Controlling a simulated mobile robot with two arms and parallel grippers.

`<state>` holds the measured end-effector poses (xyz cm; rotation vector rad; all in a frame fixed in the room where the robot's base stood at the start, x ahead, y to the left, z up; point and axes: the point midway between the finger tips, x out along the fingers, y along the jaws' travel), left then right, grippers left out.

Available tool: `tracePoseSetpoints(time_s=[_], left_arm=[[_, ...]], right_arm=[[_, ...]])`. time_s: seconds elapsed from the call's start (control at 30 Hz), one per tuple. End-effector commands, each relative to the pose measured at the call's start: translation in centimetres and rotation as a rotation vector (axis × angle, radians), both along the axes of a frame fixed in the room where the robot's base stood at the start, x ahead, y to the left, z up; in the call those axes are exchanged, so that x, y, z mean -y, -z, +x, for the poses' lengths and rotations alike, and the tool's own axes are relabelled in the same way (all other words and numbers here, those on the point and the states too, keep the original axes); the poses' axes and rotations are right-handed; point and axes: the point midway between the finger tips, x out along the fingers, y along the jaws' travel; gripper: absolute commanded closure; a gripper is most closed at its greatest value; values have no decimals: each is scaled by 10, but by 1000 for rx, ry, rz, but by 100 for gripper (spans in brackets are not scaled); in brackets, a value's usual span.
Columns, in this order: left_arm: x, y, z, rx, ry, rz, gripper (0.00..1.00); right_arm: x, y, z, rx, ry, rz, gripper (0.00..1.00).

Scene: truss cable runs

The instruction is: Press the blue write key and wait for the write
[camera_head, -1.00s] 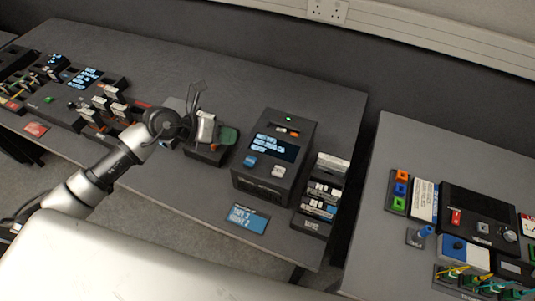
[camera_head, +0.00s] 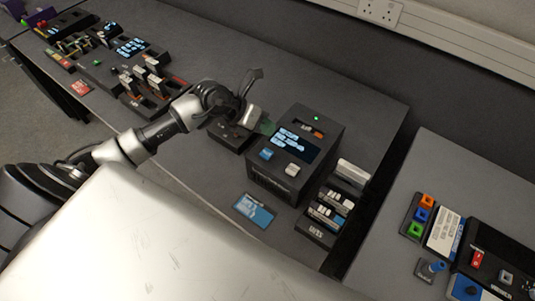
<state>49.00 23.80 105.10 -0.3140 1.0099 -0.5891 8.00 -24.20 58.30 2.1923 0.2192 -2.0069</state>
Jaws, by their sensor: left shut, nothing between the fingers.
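The blue write key (camera_head: 266,154) is on the sloped top of a dark box-shaped writer (camera_head: 277,182), left of a white key (camera_head: 292,170). The writer's lit screen (camera_head: 298,142) shows text too small to read, and a green light (camera_head: 316,118) glows above it. My left gripper (camera_head: 258,118) is shut and empty, just left of the writer, above a small dark device (camera_head: 228,133) with a green part. It is apart from the blue key. My right gripper is out of view.
A blue card (camera_head: 254,210) lies in front of the writer. A rack of cartridges (camera_head: 328,213) stands to its right. Across a gap, a second table holds coloured blocks (camera_head: 421,215). Modules and a screen (camera_head: 130,47) fill the table's far left.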

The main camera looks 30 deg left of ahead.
Motion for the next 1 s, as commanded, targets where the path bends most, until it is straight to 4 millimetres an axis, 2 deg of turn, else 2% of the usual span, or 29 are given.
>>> tracePoseSetpoints(time_s=[0.03,0.17,0.4,0.6,1.0], left_arm=[[0,12,0,-1,-1,0,100],[0,31,0,0,1,-1,100],[0,62,0,1,-1,0,100],[0,69,0,1,0,0,100],[0,68,0,1,-1,0,100]], right_arm=[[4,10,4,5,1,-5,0],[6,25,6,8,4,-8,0],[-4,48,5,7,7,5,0],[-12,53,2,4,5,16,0],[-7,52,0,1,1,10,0]])
